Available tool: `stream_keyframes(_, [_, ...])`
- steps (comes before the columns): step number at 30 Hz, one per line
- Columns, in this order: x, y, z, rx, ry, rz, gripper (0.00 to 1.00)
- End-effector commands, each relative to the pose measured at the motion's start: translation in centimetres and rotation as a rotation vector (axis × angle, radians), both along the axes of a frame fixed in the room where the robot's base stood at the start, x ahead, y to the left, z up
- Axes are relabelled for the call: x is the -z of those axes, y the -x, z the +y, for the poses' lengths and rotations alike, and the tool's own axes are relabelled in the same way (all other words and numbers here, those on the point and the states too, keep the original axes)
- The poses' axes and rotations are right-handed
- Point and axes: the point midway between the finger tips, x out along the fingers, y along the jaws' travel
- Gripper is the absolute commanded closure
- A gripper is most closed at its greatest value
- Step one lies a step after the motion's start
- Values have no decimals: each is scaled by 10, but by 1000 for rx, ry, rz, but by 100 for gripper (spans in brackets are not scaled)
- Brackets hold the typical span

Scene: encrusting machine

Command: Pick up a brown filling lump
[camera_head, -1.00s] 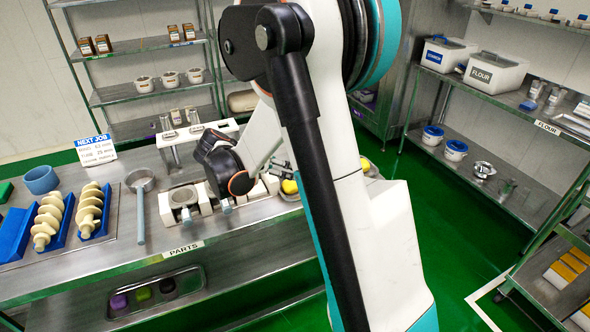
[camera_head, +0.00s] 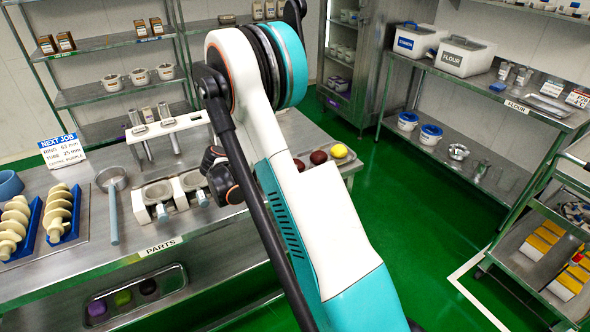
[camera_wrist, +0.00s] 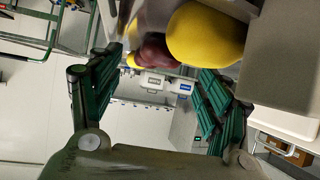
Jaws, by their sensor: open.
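On the bench, a tray (camera_head: 352,160) at the right end holds a dark brown lump (camera_head: 318,157), a yellow lump (camera_head: 339,151) and a reddish lump (camera_head: 299,165) partly behind my arm. In the wrist view, a large yellow lump (camera_wrist: 205,35) is close at the top and a brownish-maroon lump (camera_wrist: 155,51) shows just left of it. My gripper (camera_wrist: 160,68) is open and empty, with its two green fingers spread below the lumps. In the head view my arm hides the gripper.
Ring-shaped parts in white holders (camera_head: 160,195) and a tube rack (camera_head: 168,127) stand left of my arm. A lower-shelf tray (camera_head: 178,283) holds purple, green and dark lumps. A shelf with white bins (camera_head: 480,62) stands right. The green floor between is clear.

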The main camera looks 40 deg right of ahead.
Motion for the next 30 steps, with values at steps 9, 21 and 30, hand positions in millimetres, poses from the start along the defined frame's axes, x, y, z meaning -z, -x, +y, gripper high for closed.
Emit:
stream_keyframes(9, [11,1,-20,2,-1,0,29])
stream_keyframes(21, [28,2,-52,-1,-1,0,29])
stream_keyframes(30, [28,2,-52,0,-1,1,75])
